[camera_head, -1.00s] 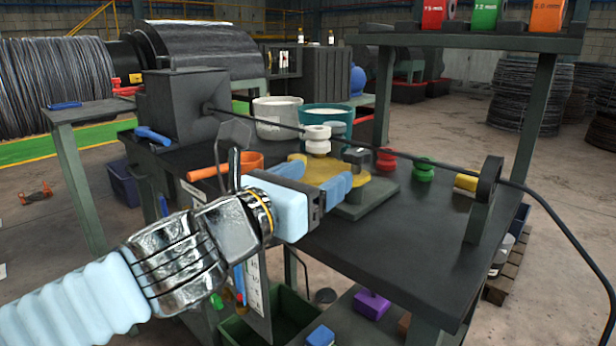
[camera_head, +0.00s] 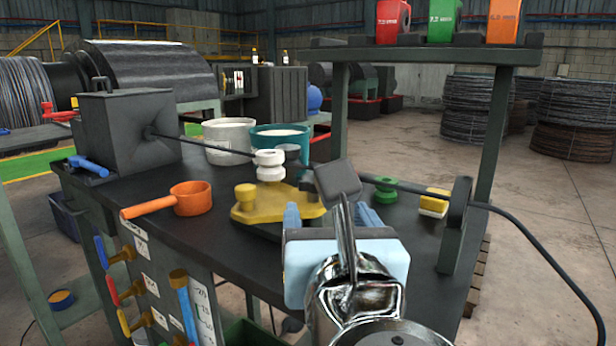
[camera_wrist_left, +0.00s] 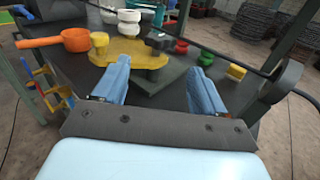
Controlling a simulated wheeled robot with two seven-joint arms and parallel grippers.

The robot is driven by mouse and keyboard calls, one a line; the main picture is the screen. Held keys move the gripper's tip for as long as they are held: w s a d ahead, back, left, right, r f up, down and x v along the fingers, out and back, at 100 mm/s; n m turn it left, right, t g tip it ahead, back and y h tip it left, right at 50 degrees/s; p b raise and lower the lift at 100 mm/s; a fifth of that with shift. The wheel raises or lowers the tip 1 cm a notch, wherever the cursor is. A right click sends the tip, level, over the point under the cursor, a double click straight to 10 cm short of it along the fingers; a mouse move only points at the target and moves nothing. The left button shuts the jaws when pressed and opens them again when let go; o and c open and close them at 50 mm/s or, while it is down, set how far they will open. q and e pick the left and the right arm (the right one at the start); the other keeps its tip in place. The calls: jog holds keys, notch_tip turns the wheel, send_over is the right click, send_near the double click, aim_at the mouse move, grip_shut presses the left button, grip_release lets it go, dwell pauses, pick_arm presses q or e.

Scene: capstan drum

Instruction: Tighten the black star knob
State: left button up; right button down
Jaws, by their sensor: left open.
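A small black piece (camera_wrist_left: 158,40), which looks like the star knob, stands at the right end of the yellow plate in the left wrist view. Its exact shape is too small to tell. In the head view my left arm hides it. The yellow plate (camera_head: 276,212) lies on the bench and carries a yellow post (camera_head: 246,195). A white grooved roller (camera_head: 269,166) stands behind it. My left gripper (camera_head: 330,214) is open and empty, its blue fingers pointing at the plate from the near side. In the left wrist view the gripper (camera_wrist_left: 160,70) is short of the black piece, apart from it.
A dark cable (camera_head: 400,186) runs across the bench from the dark box (camera_head: 125,128) to the upright guide (camera_head: 455,225). An orange pan (camera_head: 190,198), a green spool (camera_head: 385,190) and a yellow block (camera_head: 434,203) stand around. Pots (camera_head: 229,140) are behind.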

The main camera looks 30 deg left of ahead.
aim_at(306, 182)
pick_arm(q)
jog(key=shift+n+y, duration=0.4)
jog(key=shift+n, duration=0.1)
jog(key=p+x, duration=0.1)
jog(key=x, duration=1.2)
